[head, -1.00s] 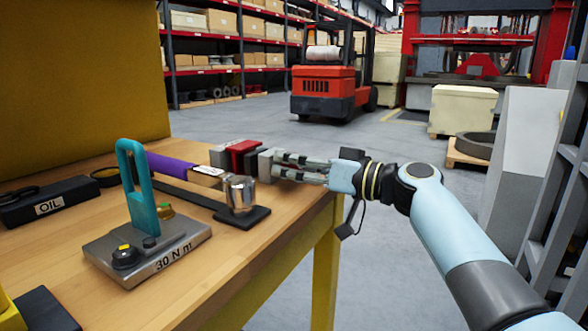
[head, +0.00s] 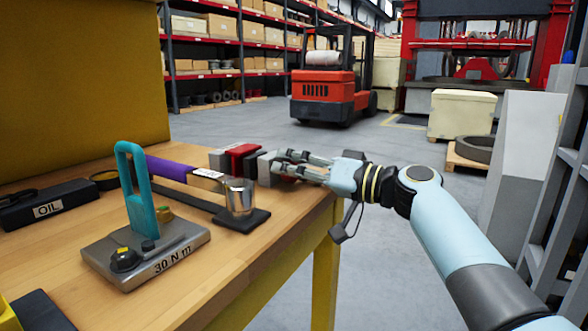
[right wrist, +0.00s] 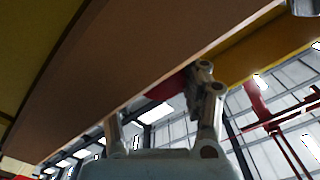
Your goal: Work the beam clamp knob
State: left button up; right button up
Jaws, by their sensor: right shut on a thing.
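The beam clamp (head: 243,158), a row of grey, red and dark blocks, sits at the far right edge of the wooden table. My right gripper (head: 278,163) reaches it from the right, its fingers against the clamp's right end. They are shut on the knob, which the fingers mostly hide; a little dark red shows between them. In the right wrist view, a red part (right wrist: 168,86) and a dark part show by the right finger, under the table edge. My left gripper is not in view.
The wooden table (head: 270,260) also carries a steel base with a teal handle (head: 135,195) marked 30 N m, a shiny metal cup (head: 240,197), a purple-gripped bar (head: 168,168) and an OIL box (head: 50,208). Open floor lies right of the table.

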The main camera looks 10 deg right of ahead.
jog(key=o, duration=1.2)
